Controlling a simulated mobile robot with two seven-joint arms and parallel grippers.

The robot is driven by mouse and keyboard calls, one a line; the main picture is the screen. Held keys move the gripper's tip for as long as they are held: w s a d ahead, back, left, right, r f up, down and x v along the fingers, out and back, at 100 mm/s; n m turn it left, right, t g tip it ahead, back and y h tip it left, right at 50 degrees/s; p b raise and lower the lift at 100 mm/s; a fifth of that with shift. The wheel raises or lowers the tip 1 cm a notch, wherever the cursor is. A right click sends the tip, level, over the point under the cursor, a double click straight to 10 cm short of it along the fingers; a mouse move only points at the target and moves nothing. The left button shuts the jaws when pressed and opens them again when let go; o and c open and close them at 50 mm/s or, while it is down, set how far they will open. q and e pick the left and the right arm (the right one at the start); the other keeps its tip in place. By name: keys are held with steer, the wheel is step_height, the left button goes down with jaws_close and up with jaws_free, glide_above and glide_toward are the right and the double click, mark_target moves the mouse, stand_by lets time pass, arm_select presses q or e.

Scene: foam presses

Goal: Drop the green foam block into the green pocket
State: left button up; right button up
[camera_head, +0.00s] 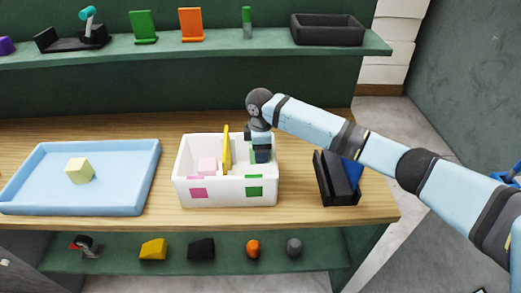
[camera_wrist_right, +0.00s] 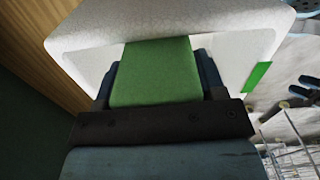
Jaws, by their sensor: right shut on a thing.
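A white box (camera_head: 225,197) stands on the wooden table, split by a yellow divider (camera_head: 227,150). Its left pocket has pink marks and holds a pink block (camera_head: 207,166). Its right pocket carries green marks (camera_head: 254,191) on the front. My right gripper (camera_head: 261,155) points down into or just over this green pocket. In the right wrist view it is shut on the green foam block (camera_wrist_right: 156,72), with a finger on each side and white box wall around it. In the head view the fingers mostly hide the block. My left gripper is not in view.
A blue tray (camera_head: 145,190) with a pale yellow block (camera_head: 79,170) lies to the left. A black holder with a blue piece (camera_head: 335,180) stands right of the box, under my right arm. Shelves with small items are behind and below.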

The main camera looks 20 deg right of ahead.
steer(key=o, duration=1)
steer(key=shift+c, duration=0.2)
step_height(320, 180, up, 14)
steer(key=shift+b, duration=0.35)
steer(key=shift+f, duration=0.15)
